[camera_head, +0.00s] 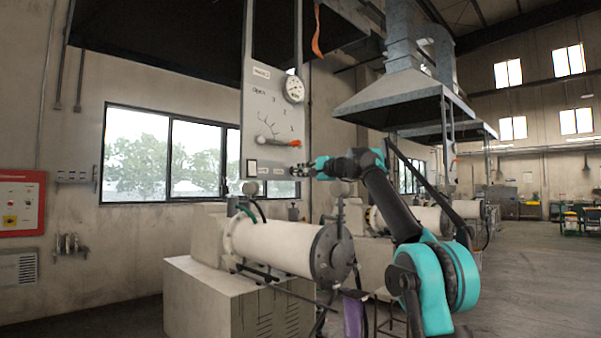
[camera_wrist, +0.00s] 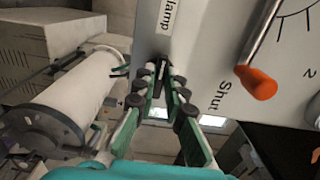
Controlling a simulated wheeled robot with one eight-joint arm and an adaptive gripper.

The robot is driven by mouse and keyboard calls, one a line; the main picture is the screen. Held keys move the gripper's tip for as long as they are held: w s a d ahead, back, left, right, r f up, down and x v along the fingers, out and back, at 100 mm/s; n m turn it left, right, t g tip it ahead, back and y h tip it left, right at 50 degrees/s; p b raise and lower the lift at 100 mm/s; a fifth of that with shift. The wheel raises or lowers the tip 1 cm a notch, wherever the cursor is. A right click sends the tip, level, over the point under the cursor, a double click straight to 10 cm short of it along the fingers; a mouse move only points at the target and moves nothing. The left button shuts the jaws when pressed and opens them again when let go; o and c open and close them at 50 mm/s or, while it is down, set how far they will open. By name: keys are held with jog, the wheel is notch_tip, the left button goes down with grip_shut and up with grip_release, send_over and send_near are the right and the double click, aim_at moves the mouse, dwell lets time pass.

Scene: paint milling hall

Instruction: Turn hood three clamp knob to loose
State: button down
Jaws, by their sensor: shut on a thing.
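The hood control panel (camera_head: 268,95) hangs upright in front of the window in the head view. My gripper (camera_head: 301,171) is at its lower right edge. In the wrist view my gripper (camera_wrist: 160,84) has its green-backed fingers closed around a small dark clamp knob (camera_wrist: 161,67) on the panel face. A label ending in "lamp" (camera_wrist: 172,14) is printed by the knob. The fingertips hide part of the knob, and its pointing direction is hard to tell. In the head view I cannot make out the knob separately from the gripper.
A lever with an orange tip (camera_wrist: 257,83) stands close to the right of my fingers, by the word "Shut" (camera_wrist: 219,97). A round gauge (camera_head: 293,89) is higher on the panel. A white mill cylinder (camera_head: 278,246) lies below the panel. Open floor is at the right.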

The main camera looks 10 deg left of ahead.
jog(key=shift+a, duration=0.1)
dwell(0.4)
jog(key=c, duration=1.6)
grip_release()
jog(key=shift+s, duration=0.1)
jog(key=v, duration=1.2)
